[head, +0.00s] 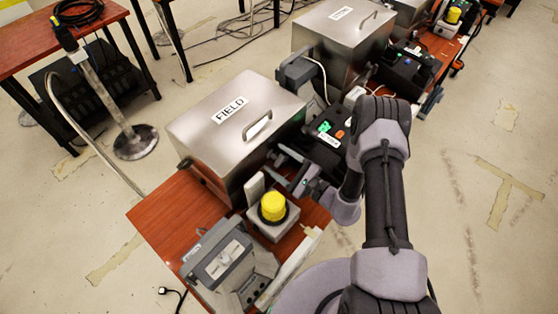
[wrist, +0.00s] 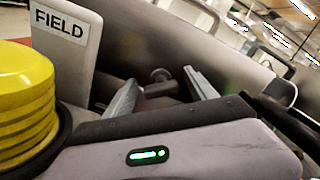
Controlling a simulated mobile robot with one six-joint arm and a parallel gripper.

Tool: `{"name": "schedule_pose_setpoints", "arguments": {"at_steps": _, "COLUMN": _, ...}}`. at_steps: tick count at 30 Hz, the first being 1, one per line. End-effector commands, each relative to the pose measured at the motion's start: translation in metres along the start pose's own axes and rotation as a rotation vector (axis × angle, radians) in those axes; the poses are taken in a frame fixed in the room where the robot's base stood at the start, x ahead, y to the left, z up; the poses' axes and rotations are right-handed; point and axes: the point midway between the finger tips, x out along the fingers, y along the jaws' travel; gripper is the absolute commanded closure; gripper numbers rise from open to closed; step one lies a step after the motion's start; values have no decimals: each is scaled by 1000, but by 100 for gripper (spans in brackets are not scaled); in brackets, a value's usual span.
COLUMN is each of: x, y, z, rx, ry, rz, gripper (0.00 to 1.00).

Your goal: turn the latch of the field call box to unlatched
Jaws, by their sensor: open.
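The field call box (head: 205,135) is a large brushed-metal box with a FIELD label and a lid handle, standing on a red-brown table in the head view. In the wrist view its grey front wall (wrist: 225,62) fills the background. A small grey knob-like part, apparently the latch (wrist: 161,76), sticks out of that wall. My gripper (head: 279,164) is open in front of the box's right side. In the wrist view its two fingers (wrist: 160,84) stand on either side of the latch, with a visible gap; contact cannot be told. In the head view the latch is hidden.
A yellow beacon (head: 272,206) on a grey base stands close to my gripper, beside a white FIELD plate (wrist: 62,33). A grey desk unit (head: 222,262) is at the near corner.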

Motion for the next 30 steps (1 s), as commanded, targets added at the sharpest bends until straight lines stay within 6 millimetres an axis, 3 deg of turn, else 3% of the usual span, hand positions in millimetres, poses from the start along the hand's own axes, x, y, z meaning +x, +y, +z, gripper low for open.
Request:
{"name": "schedule_pose_setpoints", "arguments": {"at_steps": 3, "x": 0, "y": 0, "z": 0, "rx": 0, "ry": 0, "rz": 0, "gripper": 35}}
{"name": "schedule_pose_setpoints", "arguments": {"at_steps": 13, "x": -1, "y": 0, "z": 0, "rx": 0, "ry": 0, "rz": 0, "gripper": 97}}
{"name": "schedule_pose_setpoints", "arguments": {"at_steps": 23, "x": -1, "y": 0, "z": 0, "rx": 72, "ry": 0, "rz": 0, "gripper": 97}}
{"name": "schedule_pose_setpoints", "arguments": {"at_steps": 30, "x": -1, "y": -1, "z": -1, "rx": 244, "ry": 0, "rz": 0, "gripper": 97}}
